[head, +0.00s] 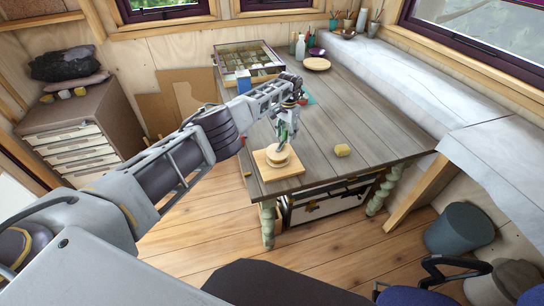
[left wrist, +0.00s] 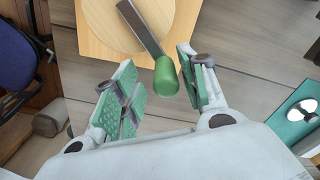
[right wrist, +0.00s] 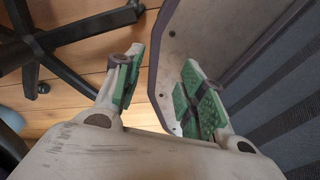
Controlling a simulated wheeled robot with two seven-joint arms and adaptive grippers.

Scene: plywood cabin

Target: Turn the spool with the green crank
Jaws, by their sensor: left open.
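The spool (head: 278,155) is a pale wooden disc on a square light-wood base (head: 290,169) at the near left corner of the table. In the left wrist view, the crank's dark flat arm (left wrist: 140,27) crosses the round spool (left wrist: 172,14) and ends in a green knob (left wrist: 167,76). My left gripper (head: 286,133) points down over the spool. In its wrist view the fingers (left wrist: 156,62) are apart, with the knob between them, closer to the right finger; contact is not visible. My right gripper (right wrist: 160,75) is open and empty, away from the table.
The grey plank table (head: 345,115) has a yellow lump (head: 342,150) right of the spool base. A compartment box (head: 262,68) stands at the back, with a wooden plate (head: 317,64) to its right. In the right wrist view, a black chair base (right wrist: 70,35) is close by.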

